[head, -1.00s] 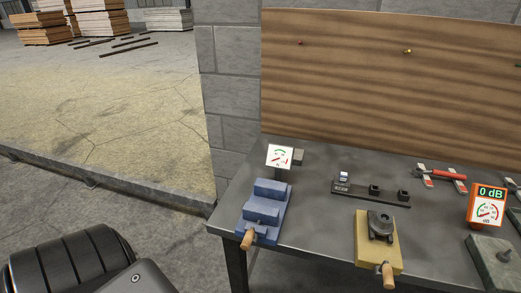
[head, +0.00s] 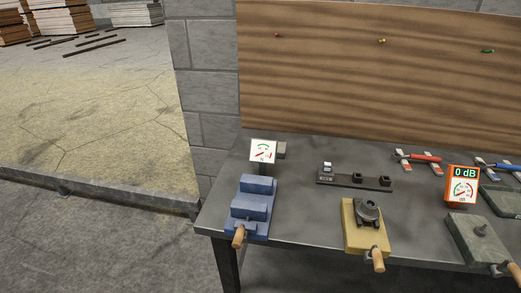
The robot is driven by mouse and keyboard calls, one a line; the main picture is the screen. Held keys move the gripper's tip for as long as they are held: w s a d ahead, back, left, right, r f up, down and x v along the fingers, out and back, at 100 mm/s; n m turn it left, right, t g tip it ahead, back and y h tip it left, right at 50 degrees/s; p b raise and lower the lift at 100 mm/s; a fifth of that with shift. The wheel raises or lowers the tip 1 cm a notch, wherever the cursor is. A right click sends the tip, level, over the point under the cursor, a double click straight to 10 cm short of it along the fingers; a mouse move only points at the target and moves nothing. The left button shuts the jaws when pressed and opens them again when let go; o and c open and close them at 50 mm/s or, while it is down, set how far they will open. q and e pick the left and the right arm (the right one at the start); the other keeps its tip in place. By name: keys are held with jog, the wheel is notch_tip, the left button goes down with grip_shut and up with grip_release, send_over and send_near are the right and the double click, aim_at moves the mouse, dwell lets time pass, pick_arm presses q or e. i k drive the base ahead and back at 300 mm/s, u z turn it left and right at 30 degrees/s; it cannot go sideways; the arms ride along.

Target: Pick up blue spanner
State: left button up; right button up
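A blue-handled spanner (head: 497,165) lies on the grey workbench (head: 300,220) at the far right of the head view, near the wooden back board. Its right end is cut off by the picture edge. A similar red-handled spanner (head: 418,157) lies to its left. Neither of my grippers shows in the head view.
On the bench stand a blue vise (head: 251,205), a yellow vise-like block (head: 365,227), a green-grey block (head: 474,238), a dial gauge (head: 263,152), an orange 0 dB meter (head: 462,186) and a black rail (head: 354,180). Open floor lies left of the bench.

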aim_at(478, 164)
jog(key=u, duration=0.55)
jog(key=k, duration=1.35)
jog(key=u, duration=0.1)
jog(key=i, duration=0.5)
jog(key=z, duration=0.8)
jog(key=i, duration=1.2)
jog(key=z, duration=1.5)
